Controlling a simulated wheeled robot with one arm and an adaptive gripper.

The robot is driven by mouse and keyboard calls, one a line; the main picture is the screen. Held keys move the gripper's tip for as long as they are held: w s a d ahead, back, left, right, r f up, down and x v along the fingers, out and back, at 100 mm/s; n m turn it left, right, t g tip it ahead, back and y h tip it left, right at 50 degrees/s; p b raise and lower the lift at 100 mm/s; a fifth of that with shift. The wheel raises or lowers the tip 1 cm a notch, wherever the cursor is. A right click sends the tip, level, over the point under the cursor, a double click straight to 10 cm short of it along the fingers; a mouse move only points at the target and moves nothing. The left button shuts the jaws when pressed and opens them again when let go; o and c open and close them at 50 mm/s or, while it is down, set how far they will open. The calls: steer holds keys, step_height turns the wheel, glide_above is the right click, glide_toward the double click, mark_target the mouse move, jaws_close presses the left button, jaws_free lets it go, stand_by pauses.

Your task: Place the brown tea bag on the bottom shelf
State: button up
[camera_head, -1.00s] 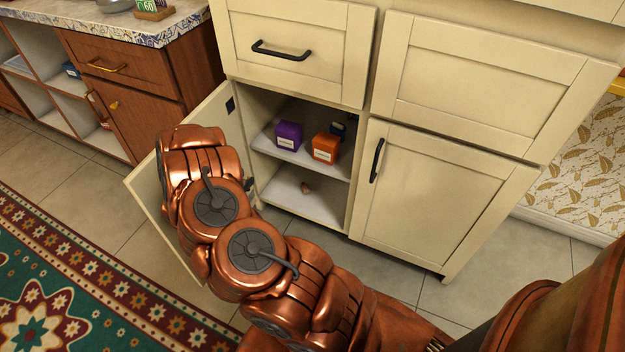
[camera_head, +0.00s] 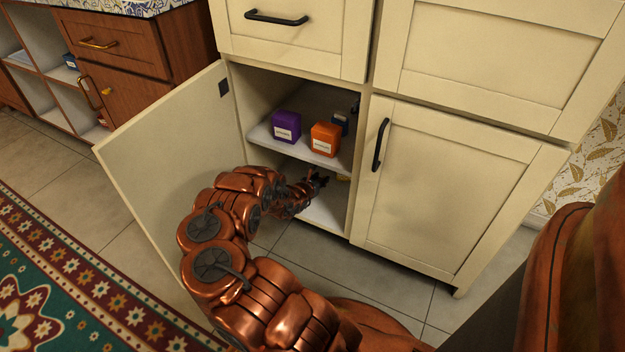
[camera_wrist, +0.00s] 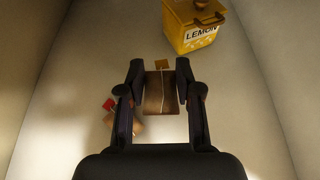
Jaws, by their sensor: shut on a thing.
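The brown tea bag (camera_wrist: 160,92) is between my gripper's fingers in the wrist view, with a small orange-brown tag beyond it. My gripper (camera_wrist: 161,95) is shut on it. In the head view my gripper (camera_head: 320,182) is inside the open cabinet, over the bottom shelf (camera_head: 326,214) and below the upper shelf. The bottom shelf's pale surface (camera_wrist: 110,60) fills the wrist view. I cannot tell whether the held tea bag touches it.
A yellow lemon box (camera_wrist: 190,27) stands beyond my gripper. A second brownish bag with a red tag (camera_wrist: 108,104) lies at the left finger. The open door (camera_head: 170,150) is at left.

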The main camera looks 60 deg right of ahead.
steer(key=shift+w+d+r+p, duration=0.25)
steer(key=shift+w+d+p, duration=0.15)
steer(key=shift+w+d+f+p, duration=0.1)
steer(key=shift+w+f+p, duration=0.1)
steer(key=shift+w, duration=0.3)
steer(key=shift+w+d+f+p, duration=0.1)
steer(key=shift+w+p, duration=0.1)
steer(key=shift+w, duration=0.3)
steer(key=b, duration=0.6)
glide_above(295, 171)
steer(key=s, duration=0.2)
steer(key=shift+w+a+f, duration=0.2)
steer(key=shift+a+f, duration=0.05)
steer(key=shift+f, duration=0.45)
steer(key=shift+w+d, duration=0.25)
steer(key=shift+w, duration=0.65)
step_height(295, 171, down, 4)
steer(key=b, duration=0.3)
steer(key=shift+r, duration=0.25)
steer(key=shift+r, duration=0.1)
steer(key=o, duration=0.9)
